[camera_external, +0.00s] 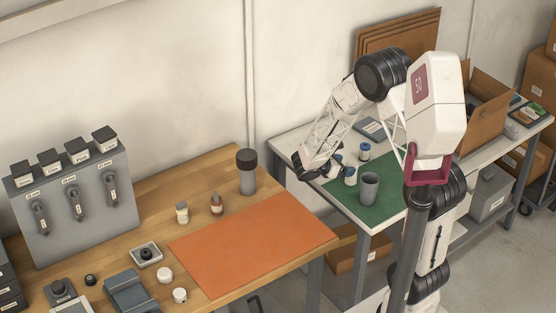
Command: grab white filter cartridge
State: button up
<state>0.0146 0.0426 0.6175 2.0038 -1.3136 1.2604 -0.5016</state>
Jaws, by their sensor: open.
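I cannot tell for certain which thing is the white filter cartridge. A small white cylinder with a dark blue band (350,176) stands on the green mat, just right of my gripper. Another white cylinder with a blue top (365,151) stands behind it. Two short white round pieces, one (165,274) and another (180,295), lie on the wooden bench at the front left. My gripper (318,174) is open above the left end of the green mat's table. Its fingers are small and partly hidden in this view, and no held object shows.
A grey cup (369,186) stands on the green mat (385,206) near the cylinders. A grey device (371,128) lies behind. An open cardboard box (475,104) is at the right.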

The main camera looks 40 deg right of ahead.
jog(key=shift+x, duration=2.4)
jog(key=shift+s+f, duration=0.15)
jog(key=shift+c, duration=0.2)
jog(key=c, duration=1)
